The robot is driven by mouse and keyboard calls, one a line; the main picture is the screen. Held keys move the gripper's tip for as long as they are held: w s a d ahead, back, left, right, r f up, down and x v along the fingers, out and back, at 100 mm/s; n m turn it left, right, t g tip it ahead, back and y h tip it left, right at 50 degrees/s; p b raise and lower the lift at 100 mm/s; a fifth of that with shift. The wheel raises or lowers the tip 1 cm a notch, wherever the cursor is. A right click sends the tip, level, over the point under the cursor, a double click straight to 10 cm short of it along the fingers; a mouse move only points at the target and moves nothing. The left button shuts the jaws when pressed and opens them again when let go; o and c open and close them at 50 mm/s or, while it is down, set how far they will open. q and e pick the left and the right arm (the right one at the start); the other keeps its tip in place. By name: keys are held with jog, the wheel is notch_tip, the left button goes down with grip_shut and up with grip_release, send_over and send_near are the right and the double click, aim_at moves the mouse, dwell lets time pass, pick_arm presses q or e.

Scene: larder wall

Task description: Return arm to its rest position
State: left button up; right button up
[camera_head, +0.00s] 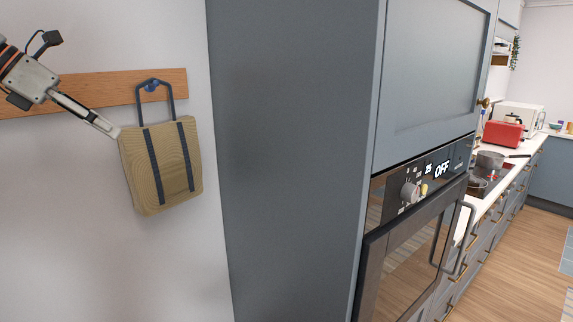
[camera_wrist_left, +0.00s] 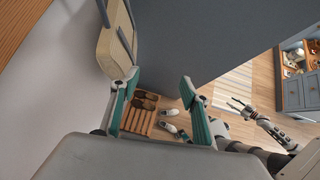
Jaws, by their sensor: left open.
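My left gripper (camera_head: 110,129) comes in from the upper left in the head view. Its fingertips are close to the upper left edge of a tan bag (camera_head: 168,150) with dark blue straps. I cannot tell whether they touch it. The left wrist view shows the two fingers of this gripper (camera_wrist_left: 158,80) spread apart with nothing between them. The bag also shows there (camera_wrist_left: 114,48), beyond the left finger. It hangs by its strap from a blue hook (camera_head: 151,86). My right gripper (camera_wrist_left: 242,106) shows small in the left wrist view, its fingers apart and empty.
The hook is on a wooden rail (camera_head: 100,86) on the pale wall. A tall grey cabinet (camera_head: 290,150) with a built-in oven (camera_head: 410,260) stands to the right. Below, a slatted wooden rack (camera_wrist_left: 142,118) holds brown shoes, with pale shoes (camera_wrist_left: 170,128) beside it.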

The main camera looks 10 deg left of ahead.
pick_arm(q)
jog(key=w+d+f+n+h, duration=0.2)
jog(key=d+f+h, duration=0.3)
jog(key=d+f, duration=0.45)
jog(key=w+d+f+n+h, duration=0.15)
jog(key=d+f+h, duration=0.4)
jog(key=d, duration=0.75)
jog(key=w+d+f+n+h, duration=0.1)
jog(key=d+f+n+h, duration=0.2)
jog(key=d+f, duration=0.8)
jog(key=s+a+f+n+t+y, duration=0.2)
jog(key=f+n+t+y, duration=0.35)
jog(key=f+n, duration=0.55)
jog(key=s+a+f+n+t+y, duration=0.2)
jog(key=s+f+n+t+y, duration=0.3)
jog(key=f+n, duration=0.7)
jog(key=s+a+f+n+g+y, duration=0.1)
jog(key=s+f+n+g+y, duration=0.5)
jog(key=s+f, duration=1.1)
notch_tip(320, 180, down, 4)
jog(key=n+g, duration=0.1)
jog(key=n, duration=0.1)
jog(key=shift+s+a+n+g, duration=0.35)
jog(key=shift+s+a, duration=0.05)
